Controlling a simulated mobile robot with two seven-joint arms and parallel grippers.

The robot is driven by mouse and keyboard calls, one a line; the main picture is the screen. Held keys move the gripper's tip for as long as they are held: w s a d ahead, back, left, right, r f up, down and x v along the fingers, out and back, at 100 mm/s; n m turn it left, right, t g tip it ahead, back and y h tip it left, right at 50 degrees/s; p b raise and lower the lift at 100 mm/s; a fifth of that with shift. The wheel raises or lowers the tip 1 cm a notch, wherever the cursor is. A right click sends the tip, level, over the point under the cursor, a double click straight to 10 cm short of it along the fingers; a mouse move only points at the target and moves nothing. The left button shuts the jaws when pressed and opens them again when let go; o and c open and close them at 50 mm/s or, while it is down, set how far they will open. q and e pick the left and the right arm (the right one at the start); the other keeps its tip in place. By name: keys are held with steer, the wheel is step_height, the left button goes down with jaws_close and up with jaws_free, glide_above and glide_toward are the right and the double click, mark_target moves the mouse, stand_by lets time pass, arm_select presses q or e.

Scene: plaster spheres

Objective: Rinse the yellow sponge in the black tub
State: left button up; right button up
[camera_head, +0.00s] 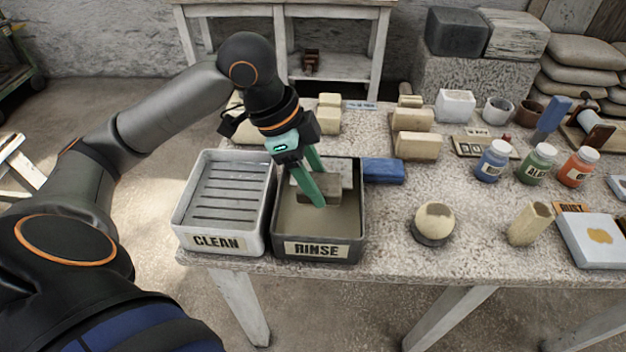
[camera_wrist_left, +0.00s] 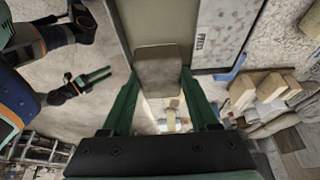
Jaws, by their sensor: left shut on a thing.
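The black tub (camera_head: 318,253) labelled RINSE stands at the table's front left and holds murky tan liquid. My left gripper (camera_head: 318,190) points down into it, shut on a block-shaped sponge (camera_head: 326,187). The sponge looks dull grey-brown rather than bright yellow. In the left wrist view the sponge (camera_wrist_left: 158,72) sits between the two green fingers. I cannot tell how deep its underside is. My right gripper (camera_wrist_left: 90,79) shows small in the left wrist view, its fingers apart and empty.
A pale ridged CLEAN tray (camera_head: 222,240) stands left of the tub. A blue block (camera_head: 383,171) lies right of it, with tan blocks (camera_head: 418,146) behind. A plaster sphere (camera_head: 435,221) and paint bottles (camera_head: 492,161) stand farther right. The table's front edge is close.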

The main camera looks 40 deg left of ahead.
mark_target(322, 223)
arm_select(q)
steer(key=shift+f, duration=0.1)
arm_select(e)
steer(key=shift+f, duration=0.1)
arm_select(q)
steer(key=shift+f+b, duration=0.35)
steer(key=shift+f, duration=0.25)
step_height(322, 223, down, 4)
steer(key=shift+r+b, duration=0.1)
steer(key=shift+b, duration=0.65)
steer(key=shift+f+b, duration=0.3)
steer(key=shift+f, duration=0.55)
arm_select(e)
steer(key=shift+w+a+f, duration=0.45)
steer(key=shift+a+f, duration=0.15)
steer(key=shift+a, duration=0.1)
steer(key=shift+s+f, duration=0.2)
arm_select(q)
steer(key=shift+f, duration=0.55)
arm_select(e)
steer(key=shift+f, duration=0.15)
arm_select(q)
steer(key=shift+s+f+p, duration=0.1)
steer(key=shift+p, duration=0.25)
arm_select(e)
steer(key=shift+r, duration=0.6)
stand_by(0.3)
